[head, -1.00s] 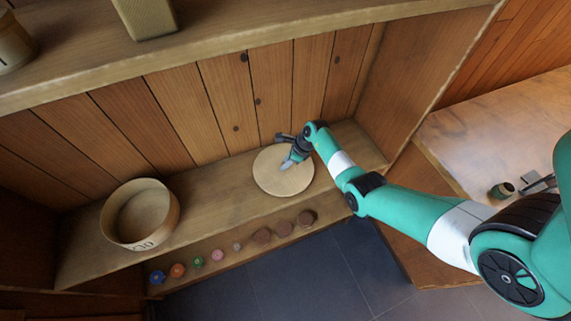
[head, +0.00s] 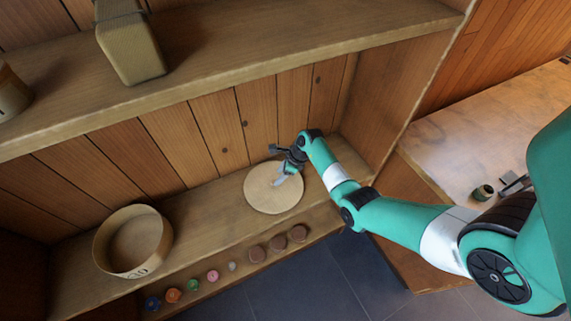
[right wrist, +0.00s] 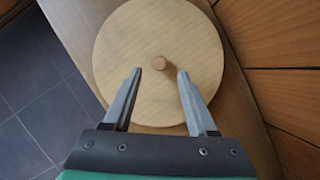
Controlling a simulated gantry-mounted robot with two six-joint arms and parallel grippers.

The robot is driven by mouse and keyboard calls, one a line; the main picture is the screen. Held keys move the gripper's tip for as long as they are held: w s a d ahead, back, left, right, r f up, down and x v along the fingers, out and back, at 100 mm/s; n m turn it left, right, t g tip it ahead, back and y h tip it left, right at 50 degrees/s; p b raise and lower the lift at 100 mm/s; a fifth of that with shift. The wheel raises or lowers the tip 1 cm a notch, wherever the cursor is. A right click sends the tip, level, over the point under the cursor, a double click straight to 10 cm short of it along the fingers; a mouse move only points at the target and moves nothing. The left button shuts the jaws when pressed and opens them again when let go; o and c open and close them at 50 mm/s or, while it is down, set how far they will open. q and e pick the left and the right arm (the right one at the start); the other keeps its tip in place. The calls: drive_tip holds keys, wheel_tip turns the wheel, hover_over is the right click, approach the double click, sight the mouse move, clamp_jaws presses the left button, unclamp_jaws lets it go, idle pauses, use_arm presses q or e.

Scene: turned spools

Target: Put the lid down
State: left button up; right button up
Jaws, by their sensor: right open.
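The lid is a round, pale wooden disc (head: 268,192) lying on the wooden shelf, to the right of the round box. My right gripper (head: 280,180) is over the lid. My left gripper is not in view.
Several small coloured spools (head: 192,284) and brown spools (head: 278,243) sit in a row along a lower ledge in front. An upper shelf (head: 250,60) overhangs, with a tan block (head: 130,50) on it. A side wall closes the right end.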

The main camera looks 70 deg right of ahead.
use_arm(q)
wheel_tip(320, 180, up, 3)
drive_tip(key=shift+p, duration=1)
use_arm(e)
drive_tip(key=v, duration=0.7)
